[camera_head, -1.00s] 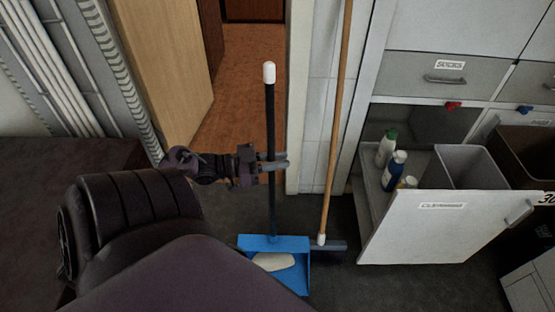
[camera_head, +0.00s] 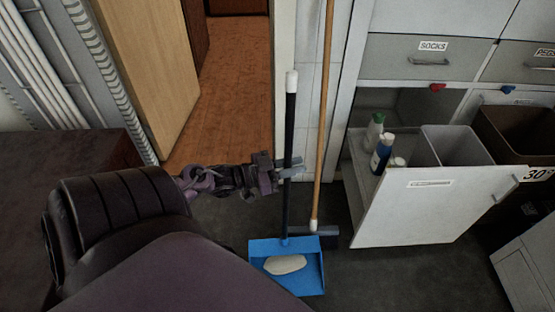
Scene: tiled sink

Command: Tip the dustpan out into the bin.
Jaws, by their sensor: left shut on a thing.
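The blue dustpan (camera_head: 308,278) has a long upright black handle (camera_head: 289,125) with a white tip. A pale, flat, rounded piece (camera_head: 285,264) lies in its pan. My left gripper (camera_head: 290,172) is shut on the handle around its middle. The pan is low, close to the dark floor; I cannot tell whether it touches. A grey open-topped bin (camera_head: 455,146) stands in the pulled-out cabinet drawer to the right, apart from the dustpan. A brown bin (camera_head: 515,132) is further right. My right gripper is not in view.
A broom (camera_head: 322,120) with a wooden stick leans just right of the dustpan handle. Bottles (camera_head: 381,152) stand in the drawer left of the grey bin. The drawer's white front (camera_head: 425,208) juts out over the floor. Dark floor (camera_head: 385,280) is clear in front of it.

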